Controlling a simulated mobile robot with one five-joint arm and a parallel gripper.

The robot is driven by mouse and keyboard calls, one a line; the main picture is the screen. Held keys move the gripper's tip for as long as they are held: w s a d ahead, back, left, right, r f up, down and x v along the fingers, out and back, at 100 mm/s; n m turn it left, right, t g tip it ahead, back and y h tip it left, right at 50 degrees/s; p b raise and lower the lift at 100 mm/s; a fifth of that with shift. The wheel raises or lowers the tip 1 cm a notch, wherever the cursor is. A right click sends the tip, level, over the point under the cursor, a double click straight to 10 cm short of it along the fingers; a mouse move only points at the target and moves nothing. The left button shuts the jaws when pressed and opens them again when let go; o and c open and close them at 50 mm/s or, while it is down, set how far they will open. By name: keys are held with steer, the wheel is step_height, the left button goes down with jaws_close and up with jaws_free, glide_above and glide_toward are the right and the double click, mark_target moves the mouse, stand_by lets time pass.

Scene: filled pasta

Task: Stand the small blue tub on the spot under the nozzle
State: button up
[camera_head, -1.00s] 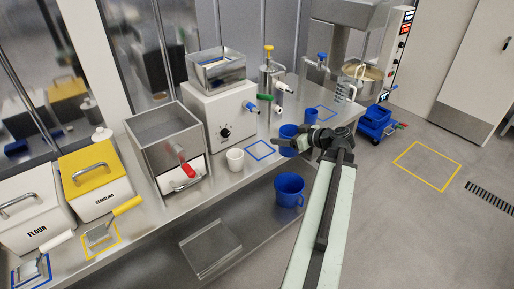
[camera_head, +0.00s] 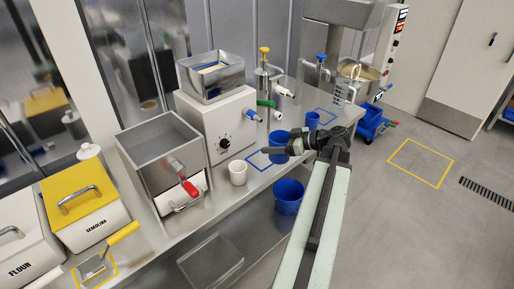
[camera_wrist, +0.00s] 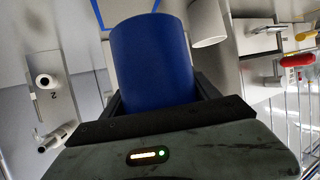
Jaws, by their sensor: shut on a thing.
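My gripper (camera_head: 290,150) is shut on a small blue tub (camera_head: 277,145). The tub also fills the middle of the wrist view (camera_wrist: 152,62), between the two dark fingers. In the head view it overlaps the right part of a blue-outlined square (camera_head: 253,164) on the steel table; I cannot tell whether it touches the table. Part of a blue outline shows in the wrist view (camera_wrist: 98,14). The white machine (camera_head: 208,122) with a black knob stands behind the square. Its blue-and-white nozzle (camera_head: 267,118) sticks out above and behind the tub.
A white cup (camera_head: 238,172) stands left of the square, near the tub. Another blue tub (camera_head: 312,121) stands farther right, near a second blue square (camera_head: 327,114). A blue bucket (camera_head: 288,197) is on the lower shelf. A red-handled scoop (camera_head: 184,182) is at the steel bin.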

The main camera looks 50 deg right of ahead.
steer(key=w+f+b, duration=0.3)
steer(key=w, duration=0.6)
steer(key=shift+d, duration=0.3)
steer(key=shift+f, duration=0.2)
